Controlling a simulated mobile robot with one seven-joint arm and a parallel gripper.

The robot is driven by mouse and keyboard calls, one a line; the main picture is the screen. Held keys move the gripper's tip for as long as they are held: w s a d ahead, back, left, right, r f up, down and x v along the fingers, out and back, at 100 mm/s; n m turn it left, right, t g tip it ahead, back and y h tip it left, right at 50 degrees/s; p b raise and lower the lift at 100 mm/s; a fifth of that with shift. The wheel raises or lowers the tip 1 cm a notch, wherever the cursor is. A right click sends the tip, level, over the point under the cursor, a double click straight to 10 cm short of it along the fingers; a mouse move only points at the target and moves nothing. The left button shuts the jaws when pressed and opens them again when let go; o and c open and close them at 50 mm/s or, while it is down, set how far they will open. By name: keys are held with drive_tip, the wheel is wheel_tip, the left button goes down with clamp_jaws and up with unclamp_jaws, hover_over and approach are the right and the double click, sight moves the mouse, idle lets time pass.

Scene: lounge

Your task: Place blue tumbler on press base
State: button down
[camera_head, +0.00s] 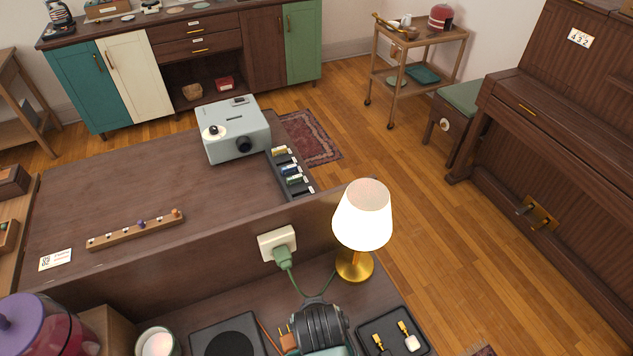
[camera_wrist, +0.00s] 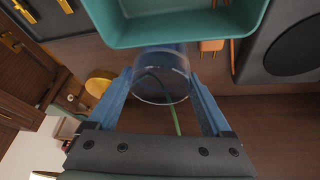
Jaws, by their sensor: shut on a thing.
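In the wrist view my gripper (camera_wrist: 162,78) has its two blue fingers closed on the sides of a see-through blue tumbler (camera_wrist: 160,88). Its round rim faces the camera. Dark table surface and a green cord show through and around it. In the head view my grey wrist (camera_head: 320,325) is at the bottom middle, and the tumbler is hidden there. A dark square plate with a round black disc (camera_head: 228,342) lies to its left; it also shows at the right of the wrist view (camera_wrist: 298,48). I cannot tell whether this is the press base.
A teal open container (camera_wrist: 185,32) is close to the tumbler. A lit lamp (camera_head: 362,215), a dark tray with gold-coloured pieces (camera_head: 375,327), a white cup (camera_head: 143,344) and a purple-lidded vessel (camera_head: 40,320) stand around. A raised ledge with a socket (camera_head: 277,243) runs behind.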

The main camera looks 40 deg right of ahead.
drive_tip(key=shift+w+f, duration=0.1)
drive_tip(key=shift+f, duration=0.25)
drive_tip(key=shift+f, duration=0.15)
unclamp_jaws()
drive_tip(key=v, duration=1.2)
